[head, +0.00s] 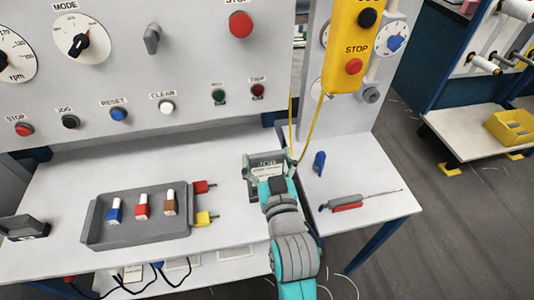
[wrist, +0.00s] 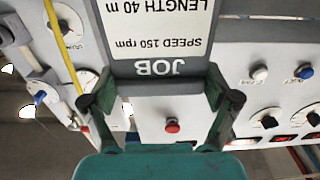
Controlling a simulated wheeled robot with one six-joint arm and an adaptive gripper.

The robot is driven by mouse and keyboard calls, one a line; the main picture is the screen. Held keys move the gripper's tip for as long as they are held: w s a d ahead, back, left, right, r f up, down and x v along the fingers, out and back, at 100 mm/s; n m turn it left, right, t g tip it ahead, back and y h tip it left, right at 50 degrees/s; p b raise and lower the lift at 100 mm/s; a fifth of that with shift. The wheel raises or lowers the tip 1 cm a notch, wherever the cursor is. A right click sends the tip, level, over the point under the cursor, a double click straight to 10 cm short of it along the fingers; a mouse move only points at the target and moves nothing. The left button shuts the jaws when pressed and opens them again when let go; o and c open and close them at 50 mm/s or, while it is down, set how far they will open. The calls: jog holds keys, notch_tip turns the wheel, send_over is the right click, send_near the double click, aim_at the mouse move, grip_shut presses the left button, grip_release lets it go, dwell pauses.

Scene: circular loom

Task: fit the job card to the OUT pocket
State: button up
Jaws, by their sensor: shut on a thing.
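The job card (head: 265,162), a grey plate with a white label, is held upright in front of my gripper (head: 270,182), above the table. In the wrist view the card (wrist: 158,45) fills the top middle, its print upside down: JOB, SPEED 150 rpm, LENGTH 40 m. The two fingers of my gripper (wrist: 160,92) are shut on the card from both sides. The card's far end is cut off in the wrist view. No pocket marked OUT can be made out in either view.
A grey tray (head: 135,237) with several coloured parts stands left of my arm.

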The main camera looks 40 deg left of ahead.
jog(key=shift+f, duration=1.1)
jog(key=o, duration=1.1)
jog(key=shift+c, duration=0.2)
jog(key=v, duration=1.2)
